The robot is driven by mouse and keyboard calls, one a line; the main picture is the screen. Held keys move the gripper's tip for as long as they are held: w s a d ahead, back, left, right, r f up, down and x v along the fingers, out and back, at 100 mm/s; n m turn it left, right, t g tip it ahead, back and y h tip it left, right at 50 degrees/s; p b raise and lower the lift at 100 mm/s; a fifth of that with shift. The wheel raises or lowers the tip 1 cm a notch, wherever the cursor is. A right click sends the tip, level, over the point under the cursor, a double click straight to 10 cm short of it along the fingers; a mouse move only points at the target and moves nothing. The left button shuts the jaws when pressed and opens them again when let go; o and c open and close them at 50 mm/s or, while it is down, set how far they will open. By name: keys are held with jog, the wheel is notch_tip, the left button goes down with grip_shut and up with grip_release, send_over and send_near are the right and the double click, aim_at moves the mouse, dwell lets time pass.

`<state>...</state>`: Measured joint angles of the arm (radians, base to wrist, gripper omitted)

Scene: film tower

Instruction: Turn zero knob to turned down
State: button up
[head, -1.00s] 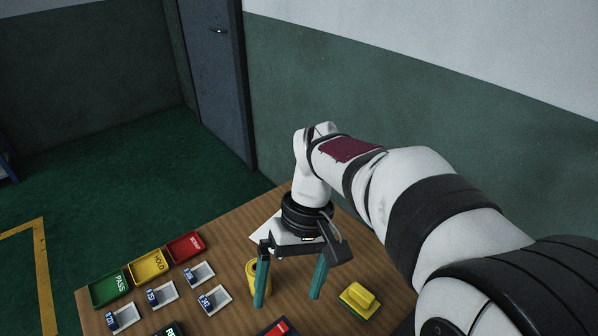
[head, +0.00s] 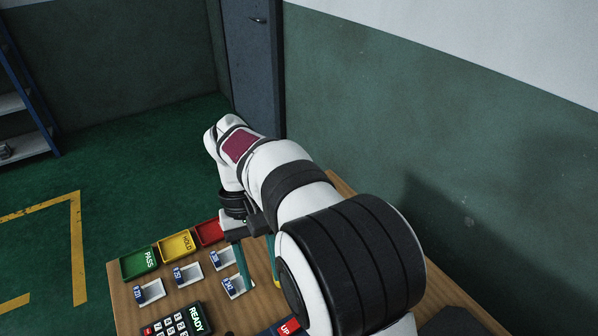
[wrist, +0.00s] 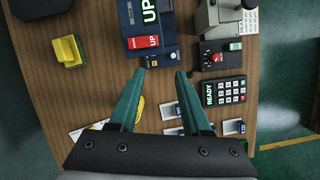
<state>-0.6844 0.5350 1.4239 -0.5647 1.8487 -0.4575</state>
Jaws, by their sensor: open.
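My gripper (wrist: 160,76) is open, with two teal fingers apart and nothing between them. In the head view my gripper (head: 262,284) hangs over the table by the small trays, partly hidden by my arm. In the wrist view a blue device (wrist: 167,55) with a red UP label and small dark controls lies just beyond the fingertips. A black box with a red round knob (wrist: 217,58) and a green display is to its right. No zero marking is readable, so I cannot tell which control is the zero knob.
A READY keypad (wrist: 223,92) sits right of the fingers. A yellow block (wrist: 68,51) is at the left. Green PASS (head: 139,262), yellow HOLD (head: 179,246) and red (head: 208,232) bins line the table edge, with several white trays in front. Bare wood (wrist: 100,75) shows left of the fingers.

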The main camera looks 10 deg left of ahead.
jog(key=a+f+n+h, duration=0.1)
jog(key=a+f+n, duration=0.1)
jog(key=a+f, duration=0.25)
jog(key=x, duration=0.9)
jog(key=a+x, duration=0.1)
jog(key=x, duration=0.4)
jog(key=shift+s+d+f, duration=0.15)
jog(key=shift+s+f, duration=0.2)
jog(key=shift+s, duration=0.05)
grip_shut()
